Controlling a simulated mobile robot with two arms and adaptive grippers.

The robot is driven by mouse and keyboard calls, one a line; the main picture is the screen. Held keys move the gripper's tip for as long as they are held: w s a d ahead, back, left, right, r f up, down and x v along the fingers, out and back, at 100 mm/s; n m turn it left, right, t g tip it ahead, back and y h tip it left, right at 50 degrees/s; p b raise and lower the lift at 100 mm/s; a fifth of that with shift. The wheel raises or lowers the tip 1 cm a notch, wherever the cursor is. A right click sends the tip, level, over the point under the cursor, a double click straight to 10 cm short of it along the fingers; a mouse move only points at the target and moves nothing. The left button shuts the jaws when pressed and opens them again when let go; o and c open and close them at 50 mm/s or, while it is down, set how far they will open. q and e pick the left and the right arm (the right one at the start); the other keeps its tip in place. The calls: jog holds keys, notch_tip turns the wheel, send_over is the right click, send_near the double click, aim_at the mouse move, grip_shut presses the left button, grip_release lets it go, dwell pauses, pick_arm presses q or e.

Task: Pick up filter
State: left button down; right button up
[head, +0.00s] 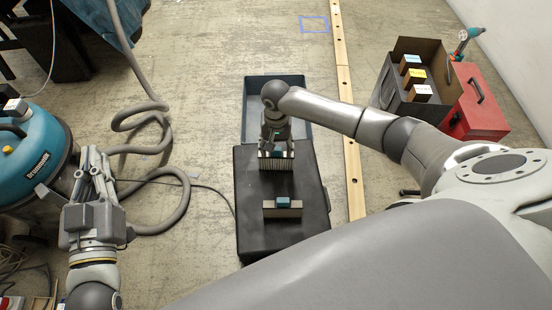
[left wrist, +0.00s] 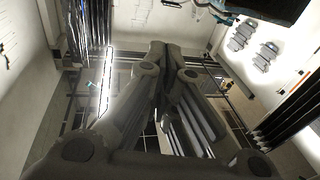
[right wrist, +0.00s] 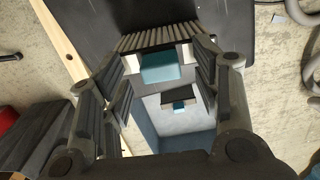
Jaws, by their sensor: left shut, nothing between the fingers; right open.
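A filter (head: 276,163) with pale pleats and a teal top block stands on the black case (head: 245,228) in the head view. My right gripper (head: 275,146) is directly above it, pointing down, and partly hides it. In the right wrist view the pleats (right wrist: 150,37) and teal block (right wrist: 162,68) show between the fingers of my open right gripper (right wrist: 160,62). I cannot tell whether the fingers touch it. A similar teal-topped piece (head: 283,203) lies nearer on the case. My left gripper (head: 93,158) is shut, empty and points up; its closed fingers also fill the left wrist view (left wrist: 158,52).
A blue-grey tray (head: 300,90) adjoins the case's far end. A wooden strip (head: 352,165) runs along the right. Beyond it are a dark box (head: 394,95) with labelled blocks and a red toolbox (head: 480,112). A teal vacuum (head: 38,155) and its hose (head: 175,215) are left.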

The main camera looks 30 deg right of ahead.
jog(key=shift+f+b, duration=0.3)
jog(key=shift+f, duration=0.5)
pick_arm(q)
jog(key=r, duration=0.1)
jog(key=r+t, duration=0.2)
jog(key=shift+s+d+r+h, duration=0.2)
jog(key=shift+s+h, duration=0.05)
jog(key=shift+h, duration=0.05)
pick_arm(e)
jog(key=shift+c, duration=0.2)
grip_shut()
